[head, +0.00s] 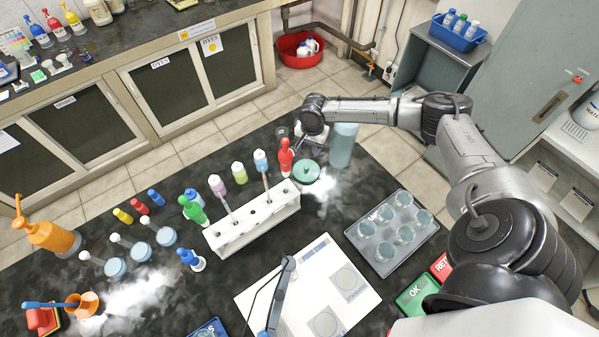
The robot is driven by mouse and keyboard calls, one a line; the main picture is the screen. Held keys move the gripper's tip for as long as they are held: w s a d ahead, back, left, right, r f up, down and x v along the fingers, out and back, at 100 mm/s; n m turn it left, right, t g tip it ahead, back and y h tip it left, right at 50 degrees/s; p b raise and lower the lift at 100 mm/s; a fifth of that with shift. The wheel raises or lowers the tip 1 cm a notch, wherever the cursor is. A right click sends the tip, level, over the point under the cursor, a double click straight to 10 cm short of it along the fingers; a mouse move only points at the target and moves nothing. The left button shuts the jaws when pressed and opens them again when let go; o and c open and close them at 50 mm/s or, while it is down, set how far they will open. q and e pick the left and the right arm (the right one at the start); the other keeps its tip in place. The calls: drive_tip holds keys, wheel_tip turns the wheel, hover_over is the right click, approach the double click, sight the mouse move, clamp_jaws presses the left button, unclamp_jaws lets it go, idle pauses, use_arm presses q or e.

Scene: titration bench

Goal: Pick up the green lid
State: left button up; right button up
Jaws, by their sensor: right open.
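The green lid (306,171) is a round teal disc with a small knob. It lies on the dark bench top, right of the far end of the white rack and beside the red bottle (286,157). A pale teal cylindrical jar (343,146) stands close to the right of the gripper, partly behind my arm. My left gripper is not in view.
A white rack (252,222) with pipettes stands left of the lid. A grey tray (392,232) of round dishes lies to the right. A white sheet (307,290) with a dark-framed object lies in front. White vapour drifts near the lid.

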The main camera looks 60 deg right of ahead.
sight(307, 167)
drive_tip(key=shift+m, duration=0.9)
drive_tip(key=f, duration=0.4)
drive_tip(key=w+f, duration=0.1)
drive_tip(key=f, duration=0.8)
drive_tip(key=shift+w+d+f+b, duration=0.1)
drive_tip(key=shift+w+d+b, duration=0.05)
drive_tip(key=shift+b, duration=0.25)
clamp_jaws()
